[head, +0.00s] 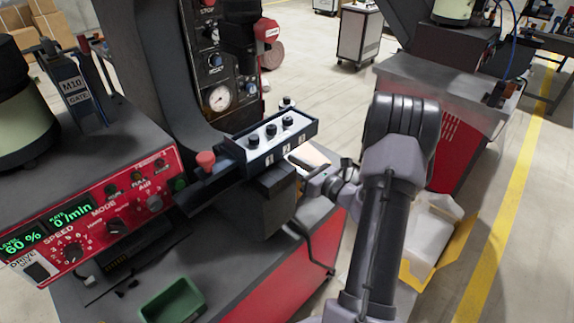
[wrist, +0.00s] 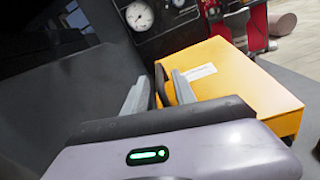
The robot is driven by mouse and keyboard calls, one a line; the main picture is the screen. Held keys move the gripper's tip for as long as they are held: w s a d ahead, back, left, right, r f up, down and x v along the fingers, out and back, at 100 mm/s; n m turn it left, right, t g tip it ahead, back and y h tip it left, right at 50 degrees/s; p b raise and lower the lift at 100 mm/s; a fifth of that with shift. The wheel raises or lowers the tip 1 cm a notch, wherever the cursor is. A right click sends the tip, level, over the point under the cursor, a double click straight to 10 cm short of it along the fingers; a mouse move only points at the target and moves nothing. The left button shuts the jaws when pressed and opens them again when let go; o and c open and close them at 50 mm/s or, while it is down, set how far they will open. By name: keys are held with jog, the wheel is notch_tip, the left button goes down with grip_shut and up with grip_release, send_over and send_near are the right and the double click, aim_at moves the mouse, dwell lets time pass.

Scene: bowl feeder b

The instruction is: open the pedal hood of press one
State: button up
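An orange-yellow box-shaped hood (wrist: 245,90) with a white label fills the right middle of the wrist view. A dark upright handle (wrist: 160,84) stands at its left edge. My gripper (wrist: 160,88) has its two grey fingers apart, one on each side of this handle; I see no clear contact. In the head view my gripper (head: 312,182) is small and partly hidden beside the press's control box (head: 268,137). The hood is mostly hidden there by the control box and my arm; only a pale patch shows near the gripper. The hood looks closed.
The press column with a gauge (head: 219,97) stands behind. A red feeder panel (head: 100,215) and a green tray (head: 172,302) are at left. A black cable hangs below my gripper.

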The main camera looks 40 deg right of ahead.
jog(key=shift+w+a, duration=0.1)
jog(key=shift+w, duration=0.65)
grip_shut()
dwell(0.9)
